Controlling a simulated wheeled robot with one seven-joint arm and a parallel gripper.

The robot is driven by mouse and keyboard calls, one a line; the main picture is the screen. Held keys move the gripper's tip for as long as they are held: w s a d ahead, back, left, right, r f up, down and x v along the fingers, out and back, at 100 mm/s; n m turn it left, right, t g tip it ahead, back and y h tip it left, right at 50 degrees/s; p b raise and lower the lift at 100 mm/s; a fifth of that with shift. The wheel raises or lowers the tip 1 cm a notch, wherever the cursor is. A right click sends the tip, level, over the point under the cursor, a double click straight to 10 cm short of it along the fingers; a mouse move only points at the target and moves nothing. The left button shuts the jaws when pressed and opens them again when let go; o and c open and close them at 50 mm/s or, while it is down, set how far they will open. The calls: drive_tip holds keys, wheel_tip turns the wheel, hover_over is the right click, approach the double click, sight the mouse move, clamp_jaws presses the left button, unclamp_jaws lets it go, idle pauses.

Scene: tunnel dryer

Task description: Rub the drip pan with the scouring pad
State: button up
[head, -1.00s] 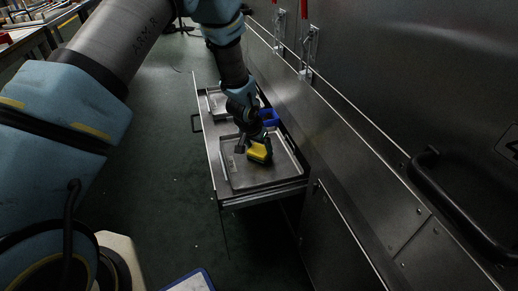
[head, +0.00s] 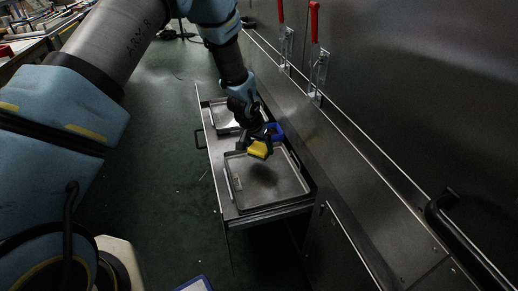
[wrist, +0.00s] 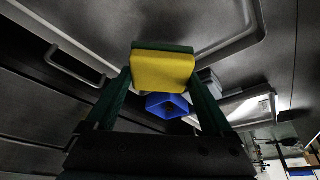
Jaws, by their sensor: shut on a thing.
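The scouring pad (head: 259,150), a yellow block with a green edge, is held in my gripper (head: 257,141). In the wrist view the yellow pad (wrist: 163,73) sits between the two dark green fingers of my gripper (wrist: 164,60), which are shut on it. The near drip pan (head: 285,196) is a shallow grey metal tray with a raised rim, and its rim also shows in the wrist view (wrist: 235,42). The pad is over the far part of this pan and looks raised off it. A dark blurred patch, shadow or stain, shows mid-pan.
The pan lies in a pulled-out metal drawer (head: 221,172). A second tray (head: 219,116) lies farther back. A blue container (head: 277,132) is close behind my gripper. The dryer wall (head: 420,90), with red-handled latches (head: 314,22), borders the right.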

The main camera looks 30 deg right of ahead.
drive_tip(key=shift+r+p, duration=1.1)
drive_tip(key=shift+r, duration=0.8)
drive_tip(key=shift+r, duration=0.1)
